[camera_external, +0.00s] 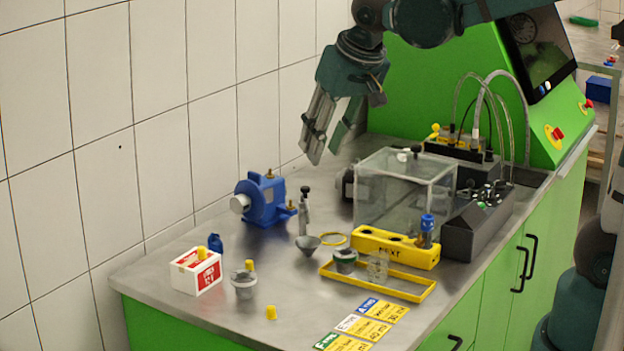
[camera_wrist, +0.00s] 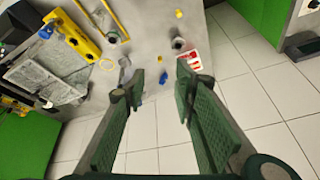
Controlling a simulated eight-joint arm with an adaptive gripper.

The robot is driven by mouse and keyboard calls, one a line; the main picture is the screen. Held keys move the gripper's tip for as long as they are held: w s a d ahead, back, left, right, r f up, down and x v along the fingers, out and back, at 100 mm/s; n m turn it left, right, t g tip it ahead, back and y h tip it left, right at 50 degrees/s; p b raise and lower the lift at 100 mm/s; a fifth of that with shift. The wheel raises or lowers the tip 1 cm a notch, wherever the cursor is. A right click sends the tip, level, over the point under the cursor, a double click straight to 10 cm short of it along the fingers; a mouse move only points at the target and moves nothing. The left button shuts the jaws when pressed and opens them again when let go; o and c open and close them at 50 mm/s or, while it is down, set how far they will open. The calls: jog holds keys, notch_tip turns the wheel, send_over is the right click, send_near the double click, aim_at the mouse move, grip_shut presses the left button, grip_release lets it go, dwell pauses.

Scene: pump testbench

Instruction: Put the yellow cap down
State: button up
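A small yellow cap (camera_external: 271,312) stands on the steel bench near its front edge, apart from other things. A small yellow piece that looks like this cap also shows at the top of the wrist view (camera_wrist: 179,13). Another yellow piece (camera_external: 250,265) shows just behind the grey cup (camera_external: 244,284), and a third yellow piece (camera_external: 202,253) is on top of the white and red box (camera_external: 196,271). My gripper (camera_external: 326,153) is raised above the back of the bench, far from these caps. In the wrist view its fingers (camera_wrist: 160,76) are spread with nothing between them.
Label cards (camera_external: 362,324) lie at the front. Bare steel lies around the lone cap.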

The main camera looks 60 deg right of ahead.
jog(key=s+f+n+t, duration=0.1)
jog(key=s+n, duration=0.1)
jog(key=s, duration=0.6)
jog(key=s+f+n+t+y, duration=0.1)
jog(key=s+f+n, duration=0.1)
jog(key=s, duration=0.7)
jog(key=shift+d+f+n+t, duration=0.25)
jog(key=shift+d+n+t, duration=0.05)
jog(key=shift+d+n, duration=0.2)
jog(key=shift+o, duration=0.2)
jog(key=shift+w, duration=0.1)
jog(key=w+a+f+m+g, duration=0.2)
jog(key=w+f+m, duration=0.2)
jog(key=w, duration=0.4)
jog(key=w+a+f+m+g, duration=0.2)
jog(key=w+f+m, duration=0.2)
jog(key=w, duration=0.5)
jog(key=w+a+f+m+g, duration=0.1)
jog(key=w+f+m, duration=0.1)
jog(key=f, duration=0.3)
jog(key=w+a+f+m+g, duration=0.1)
jog(key=w+f+m, duration=0.1)
jog(key=w+f, duration=0.2)
jog(key=w+a+f+m+g, duration=0.1)
jog(key=w+f, duration=0.2)
jog(key=f, duration=0.3)
jog(key=shift+w+f+m, duration=0.1)
jog(key=shift+f+m, duration=0.1)
jog(key=shift+m, duration=0.2)
